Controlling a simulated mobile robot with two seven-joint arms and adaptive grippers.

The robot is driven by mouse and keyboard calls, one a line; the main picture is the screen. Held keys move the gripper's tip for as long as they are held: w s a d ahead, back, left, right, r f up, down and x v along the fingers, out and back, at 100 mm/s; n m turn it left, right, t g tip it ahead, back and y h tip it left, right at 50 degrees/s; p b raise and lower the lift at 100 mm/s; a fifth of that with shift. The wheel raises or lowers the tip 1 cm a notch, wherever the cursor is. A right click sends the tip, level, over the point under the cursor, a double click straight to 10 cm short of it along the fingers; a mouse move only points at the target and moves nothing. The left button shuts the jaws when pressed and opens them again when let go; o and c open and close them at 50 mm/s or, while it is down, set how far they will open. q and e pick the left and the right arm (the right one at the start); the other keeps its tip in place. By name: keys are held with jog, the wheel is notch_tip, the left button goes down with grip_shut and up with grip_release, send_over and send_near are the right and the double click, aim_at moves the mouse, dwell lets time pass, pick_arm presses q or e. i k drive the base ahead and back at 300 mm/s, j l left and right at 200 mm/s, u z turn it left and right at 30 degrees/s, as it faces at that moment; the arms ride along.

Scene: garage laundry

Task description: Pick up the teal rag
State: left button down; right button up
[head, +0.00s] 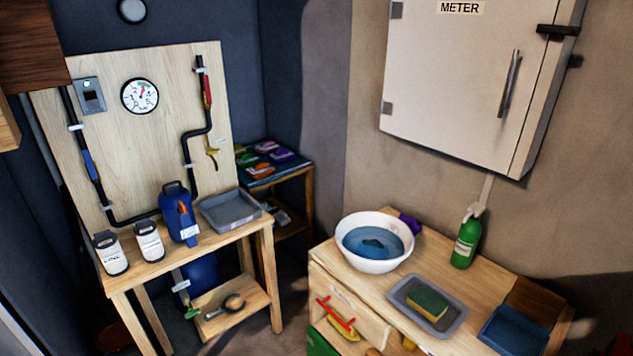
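A dark teal shape (373,246) lies in the blue water inside a white bowl (350,257). It may be the teal rag, but it is small and I cannot tell for certain. The bowl stands at the back left of the wooden bench (395,327) on the right. Neither of my grippers is in view.
By the bowl are a purple item (410,223), a green bottle (466,240) and a grey tray (456,322) with a sponge (428,303). A blue item (515,333) lies at right. A meter cabinet (450,90) hangs above. Another wooden table (180,256) holds containers.

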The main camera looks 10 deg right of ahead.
aim_at(375, 243)
jog(key=i+j+z, duration=0.2)
jog(key=i+j, duration=0.15)
jog(key=i, duration=0.25)
jog(key=i+j+z, duration=0.25)
jog(key=i+j, duration=0.2)
jog(key=i, duration=0.1)
